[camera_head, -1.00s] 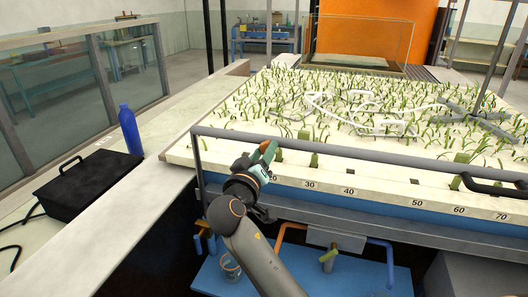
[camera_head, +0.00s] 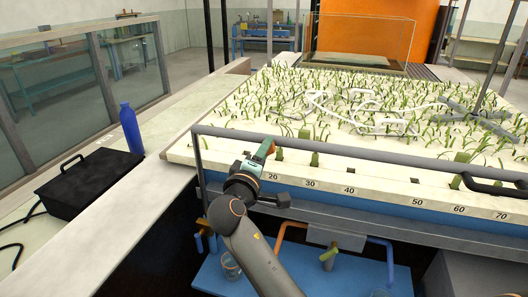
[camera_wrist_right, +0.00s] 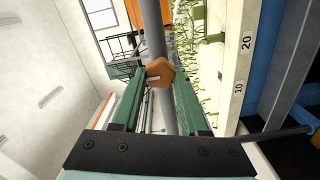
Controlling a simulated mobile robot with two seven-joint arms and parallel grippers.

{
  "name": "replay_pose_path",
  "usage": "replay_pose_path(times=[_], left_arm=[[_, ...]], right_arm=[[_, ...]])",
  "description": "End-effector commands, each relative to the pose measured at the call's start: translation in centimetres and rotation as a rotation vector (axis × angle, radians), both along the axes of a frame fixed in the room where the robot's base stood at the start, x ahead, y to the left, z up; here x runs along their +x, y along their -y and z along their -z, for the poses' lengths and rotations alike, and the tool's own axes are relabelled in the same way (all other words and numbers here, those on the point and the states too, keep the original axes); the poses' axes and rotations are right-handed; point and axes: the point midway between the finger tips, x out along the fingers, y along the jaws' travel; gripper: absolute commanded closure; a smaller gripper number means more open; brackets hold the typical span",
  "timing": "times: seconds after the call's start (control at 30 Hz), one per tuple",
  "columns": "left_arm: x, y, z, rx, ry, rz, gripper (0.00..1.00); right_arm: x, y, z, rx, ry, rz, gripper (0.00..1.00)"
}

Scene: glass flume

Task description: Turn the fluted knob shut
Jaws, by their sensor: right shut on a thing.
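The fluted knob (camera_wrist_right: 160,73) is orange-brown with a lobed rim and a pale mark on its face. In the right wrist view it sits between the two green fingers of my right gripper (camera_wrist_right: 158,80), in front of a grey rail. My right gripper also shows in the head view (camera_head: 264,151), at the near left corner of the planted bed, by the front rail. It is shut on the knob, and in the head view the fingers hide most of the knob. My left gripper is not in view.
The grey rail (camera_head: 350,155) runs along the front of the planted bed (camera_head: 230,120), above a number scale. A blue bottle (camera_head: 131,130) and a black case (camera_head: 90,183) stand on the ledge at left. Pipes and a green-handled valve (camera_head: 329,254) are below the bed.

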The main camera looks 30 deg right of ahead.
Motion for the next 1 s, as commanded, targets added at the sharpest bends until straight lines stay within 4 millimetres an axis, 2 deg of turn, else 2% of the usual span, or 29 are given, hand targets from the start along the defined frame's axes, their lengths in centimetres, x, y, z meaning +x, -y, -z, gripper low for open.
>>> replay_pose_path(times=[0.53,0.57,0.8,1.0], left_arm=[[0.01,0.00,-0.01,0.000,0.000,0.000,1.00],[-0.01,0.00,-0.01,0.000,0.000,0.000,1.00],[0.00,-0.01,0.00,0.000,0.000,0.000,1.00],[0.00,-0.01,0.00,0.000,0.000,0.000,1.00]], right_arm=[[0.01,0.02,-0.03,-0.016,-0.017,0.000,1.00],[0.00,0.01,-0.03,-0.016,-0.017,0.000,0.53],[0.00,0.01,-0.02,-0.015,-0.016,0.000,0.27],[0.00,0.00,-0.01,-0.014,-0.015,0.000,0.27]])
